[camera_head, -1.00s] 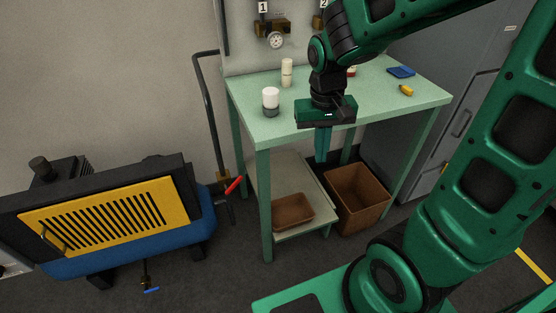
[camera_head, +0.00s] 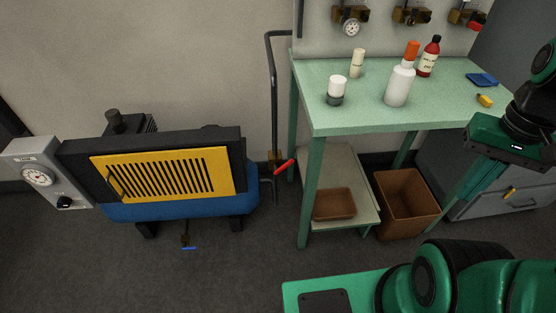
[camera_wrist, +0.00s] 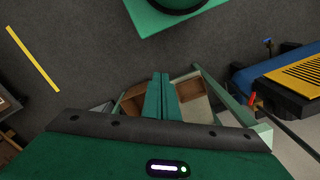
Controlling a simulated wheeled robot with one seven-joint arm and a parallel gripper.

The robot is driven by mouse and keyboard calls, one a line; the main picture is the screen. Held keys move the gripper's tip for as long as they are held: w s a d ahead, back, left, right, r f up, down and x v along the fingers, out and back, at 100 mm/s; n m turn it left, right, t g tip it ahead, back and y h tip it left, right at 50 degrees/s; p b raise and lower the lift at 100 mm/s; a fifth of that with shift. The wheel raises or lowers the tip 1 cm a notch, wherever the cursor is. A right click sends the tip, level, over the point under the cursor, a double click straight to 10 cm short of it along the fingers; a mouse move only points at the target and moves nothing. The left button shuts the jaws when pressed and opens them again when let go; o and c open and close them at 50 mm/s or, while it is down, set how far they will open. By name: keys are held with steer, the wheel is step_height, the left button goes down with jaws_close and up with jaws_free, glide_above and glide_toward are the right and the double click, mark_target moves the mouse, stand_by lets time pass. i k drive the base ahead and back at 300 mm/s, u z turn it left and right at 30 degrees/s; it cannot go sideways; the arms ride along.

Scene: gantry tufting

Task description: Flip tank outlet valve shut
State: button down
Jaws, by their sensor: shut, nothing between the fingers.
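The blue tank (camera_head: 180,208) lies under a compressor with a yellow slatted guard at the left. A red lever handle (camera_head: 284,166) sits at the pipe off the tank's right end, tilted up to the right; it also shows in the wrist view (camera_wrist: 253,98). A small blue handle (camera_head: 188,248) hangs under the tank. My gripper (camera_head: 432,231) is shut and empty, pointing down in front of the green table, well right of the red lever. In the wrist view its green fingers (camera_wrist: 160,76) are together, left of the lever.
The green table (camera_head: 440,110) stands right of the tank, bearing bottles and jars. A brown bin (camera_head: 408,203) is beneath its right side, and a brown tray (camera_head: 334,204) is on its lower shelf. A bent pipe (camera_head: 272,100) rises behind the lever. Floor before the tank is clear.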

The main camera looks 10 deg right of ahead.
mark_target(277, 169)
steer(key=k, duration=1.35)
steer(key=u, duration=0.25)
steer(key=i, duration=0.55)
steer(key=u, duration=0.45)
steer(key=i, duration=1.3)
steer(key=z, duration=0.2)
